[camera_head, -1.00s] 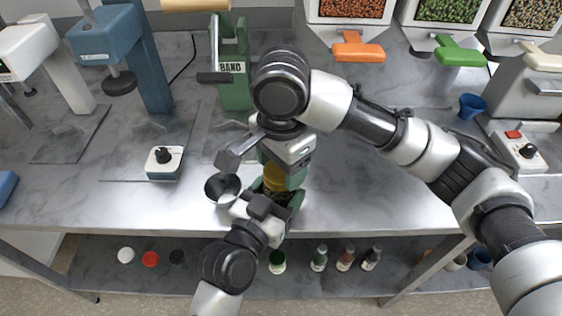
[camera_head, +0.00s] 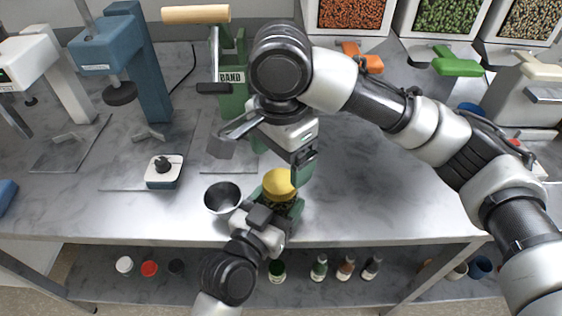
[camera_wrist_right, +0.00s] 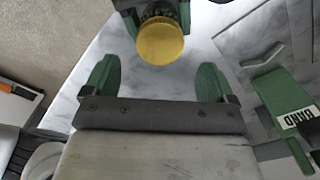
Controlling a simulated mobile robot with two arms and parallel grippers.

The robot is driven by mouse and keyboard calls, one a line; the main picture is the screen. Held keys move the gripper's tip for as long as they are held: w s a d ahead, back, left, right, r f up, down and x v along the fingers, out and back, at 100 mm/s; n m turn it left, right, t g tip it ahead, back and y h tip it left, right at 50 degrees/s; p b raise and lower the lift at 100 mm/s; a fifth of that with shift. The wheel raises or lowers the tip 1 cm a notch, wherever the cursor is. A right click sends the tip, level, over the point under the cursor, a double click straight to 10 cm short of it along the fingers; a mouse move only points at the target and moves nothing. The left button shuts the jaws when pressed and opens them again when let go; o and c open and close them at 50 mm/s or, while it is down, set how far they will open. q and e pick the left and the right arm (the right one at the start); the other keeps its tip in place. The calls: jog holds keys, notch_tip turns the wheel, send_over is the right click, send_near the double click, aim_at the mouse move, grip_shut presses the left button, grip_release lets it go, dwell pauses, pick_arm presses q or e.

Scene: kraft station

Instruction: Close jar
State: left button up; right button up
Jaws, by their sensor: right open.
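The jar (camera_head: 281,205) stands near the table's front edge with a yellow lid (camera_head: 278,184) on its top. In the right wrist view, the lid (camera_wrist_right: 161,41) lies beyond my fingertips. My left gripper (camera_head: 284,213) has its green fingers on both sides of the jar and is shut on it. They also show around the jar at the top of the right wrist view. My right gripper (camera_wrist_right: 157,80) is open and empty, above and behind the lid, apart from it. In the head view its wrist hides part of it. How tightly the lid sits cannot be told.
A metal cup (camera_head: 222,197) stands just left of the jar. A green band press (camera_head: 232,95) is behind, with blue and white presses further left. A small knob box (camera_head: 164,171) is on the left. Dispensers line the back right. The table right of the jar is clear.

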aim_at(280, 181)
jog(key=shift+c, duration=1.3)
jog(key=n, duration=0.3)
jog(key=a+r+n, duration=0.1)
jog(key=n, duration=0.1)
jog(key=shift+s+n, duration=0.3)
jog(key=n, duration=0.4)
jog(key=shift+s+a+r, duration=0.15)
jog(key=shift+a+r, duration=0.05)
jog(key=shift+r, duration=0.05)
jog(key=n, duration=0.5)
jog(key=shift+d+r, duration=0.2)
jog(key=shift+r, duration=0.2)
jog(key=n, duration=0.4)
jog(key=shift+w+d+r, duration=0.35)
jog(key=shift+r, duration=0.05)
jog(key=shift+f, duration=4)
